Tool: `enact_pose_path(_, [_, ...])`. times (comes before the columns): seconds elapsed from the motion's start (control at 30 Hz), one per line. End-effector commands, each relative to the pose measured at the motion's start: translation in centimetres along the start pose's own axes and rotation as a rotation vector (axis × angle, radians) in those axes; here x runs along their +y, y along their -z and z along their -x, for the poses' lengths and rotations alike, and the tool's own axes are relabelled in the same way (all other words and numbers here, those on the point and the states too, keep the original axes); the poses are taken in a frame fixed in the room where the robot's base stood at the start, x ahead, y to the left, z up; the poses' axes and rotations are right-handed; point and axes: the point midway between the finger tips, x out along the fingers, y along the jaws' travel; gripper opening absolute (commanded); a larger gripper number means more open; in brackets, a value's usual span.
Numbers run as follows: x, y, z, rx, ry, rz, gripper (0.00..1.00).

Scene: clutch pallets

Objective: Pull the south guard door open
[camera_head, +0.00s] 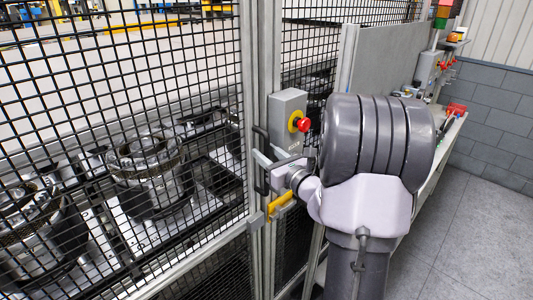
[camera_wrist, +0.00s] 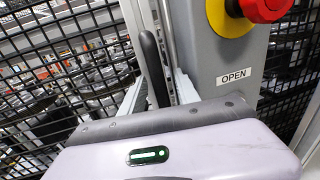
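The guard door, a black mesh panel in a pale metal frame (camera_head: 247,85), fills the left of the head view and looks closed against the post beside it. Its black upright handle (camera_head: 261,178) is on the frame edge; it also shows in the wrist view (camera_wrist: 150,62). My gripper (camera_head: 272,160) is at the handle. In the wrist view its pale fingers (camera_wrist: 162,92) stand apart, one on each side of the handle, with a gap visible at the right. Whether either finger touches the handle is hidden by my gripper's body.
A grey control box (camera_head: 288,104) with a red button (camera_head: 303,124) on yellow is close to the right of the handle; its label reads OPEN (camera_wrist: 234,76). A yellow latch part (camera_head: 281,207) is below. Clutch parts (camera_head: 150,175) stand behind the mesh. Floor (camera_head: 470,240) at right is clear.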

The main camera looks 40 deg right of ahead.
Motion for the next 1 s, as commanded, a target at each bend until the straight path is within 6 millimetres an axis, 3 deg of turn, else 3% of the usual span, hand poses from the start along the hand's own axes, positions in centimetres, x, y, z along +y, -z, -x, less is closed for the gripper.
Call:
enact_pose_path(0.1, [0.00, -0.01, 0.03, 0.000, 0.000, 0.000, 0.34])
enact_pose_path(0.27, [0.00, -0.02, 0.04, 0.000, 0.000, 0.000, 0.03])
enact_pose_path(0.3, [0.00, -0.02, 0.05, 0.000, 0.000, 0.000, 0.00])
enact_pose_path(1.0, [0.00, -0.02, 0.06, 0.000, 0.000, 0.000, 0.00])
